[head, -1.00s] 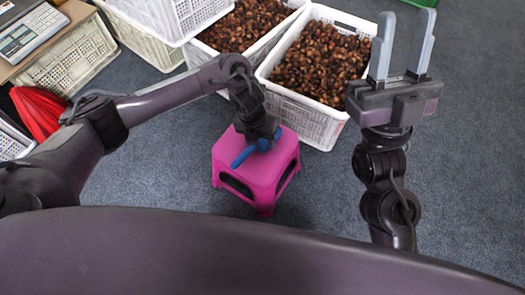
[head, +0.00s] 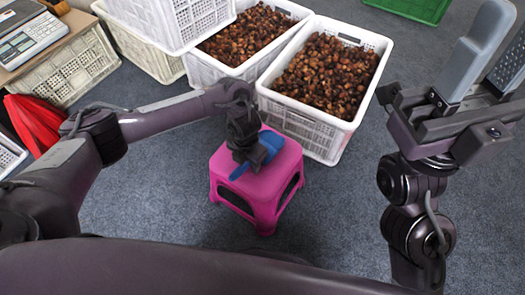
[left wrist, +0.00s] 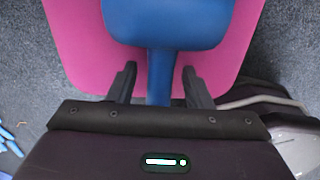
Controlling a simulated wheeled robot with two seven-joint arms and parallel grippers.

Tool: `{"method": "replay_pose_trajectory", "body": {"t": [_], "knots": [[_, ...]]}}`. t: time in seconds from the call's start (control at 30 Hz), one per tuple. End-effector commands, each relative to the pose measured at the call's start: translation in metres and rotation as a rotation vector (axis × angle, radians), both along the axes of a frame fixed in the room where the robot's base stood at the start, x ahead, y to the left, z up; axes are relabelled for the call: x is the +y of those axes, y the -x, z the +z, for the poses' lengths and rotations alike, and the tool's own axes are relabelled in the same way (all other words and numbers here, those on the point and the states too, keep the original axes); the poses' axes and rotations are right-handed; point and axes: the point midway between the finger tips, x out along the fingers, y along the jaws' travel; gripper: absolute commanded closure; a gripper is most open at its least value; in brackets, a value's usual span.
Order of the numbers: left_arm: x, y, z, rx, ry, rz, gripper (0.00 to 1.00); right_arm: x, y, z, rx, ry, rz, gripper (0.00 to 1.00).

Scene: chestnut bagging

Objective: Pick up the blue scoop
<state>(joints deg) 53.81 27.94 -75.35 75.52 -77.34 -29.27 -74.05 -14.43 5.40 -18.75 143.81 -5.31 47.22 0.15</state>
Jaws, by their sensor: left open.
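The blue scoop (head: 272,143) lies on top of the pink stool (head: 270,190). My left gripper (head: 252,162) is over the stool and partly hides the scoop in the head view. In the left wrist view, the scoop's wide bowl (left wrist: 168,24) is at the top, and its handle runs down between the two fingers of my left gripper (left wrist: 160,68). The fingers are open, with a gap showing on each side of the handle. My right gripper (head: 505,35) is raised at the right edge of the head view, open and empty, with one finger partly cut off.
Two white crates of chestnuts (head: 306,122) stand just behind the stool. More crates and a scale (head: 28,40) on a table are at the upper left, with a red item (head: 38,125) below. A green crate (head: 415,8) is at the top. The floor right of the stool is clear.

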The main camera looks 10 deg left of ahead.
Motion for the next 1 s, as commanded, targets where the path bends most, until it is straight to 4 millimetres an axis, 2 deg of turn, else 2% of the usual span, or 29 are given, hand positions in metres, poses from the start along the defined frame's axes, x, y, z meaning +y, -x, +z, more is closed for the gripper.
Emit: {"method": "replay_pose_trajectory", "body": {"t": [0.13,0.47,0.8,1.0], "knots": [[0.000,0.000,0.001,-0.001,0.000,0.000,0.57,0.000,0.000,0.001,-0.001,0.000,0.000,0.64],[0.000,0.000,0.001,-0.001,0.000,0.001,1.00,0.000,0.000,0.001,0.000,0.000,0.000,0.64],[0.000,-0.001,0.004,-0.002,0.001,0.002,1.00,-0.001,-0.001,0.001,0.009,-0.003,-0.002,0.64],[0.000,-0.001,0.023,-0.004,0.002,0.001,1.00,0.000,-0.001,0.007,0.017,-0.002,-0.001,0.64]]}}
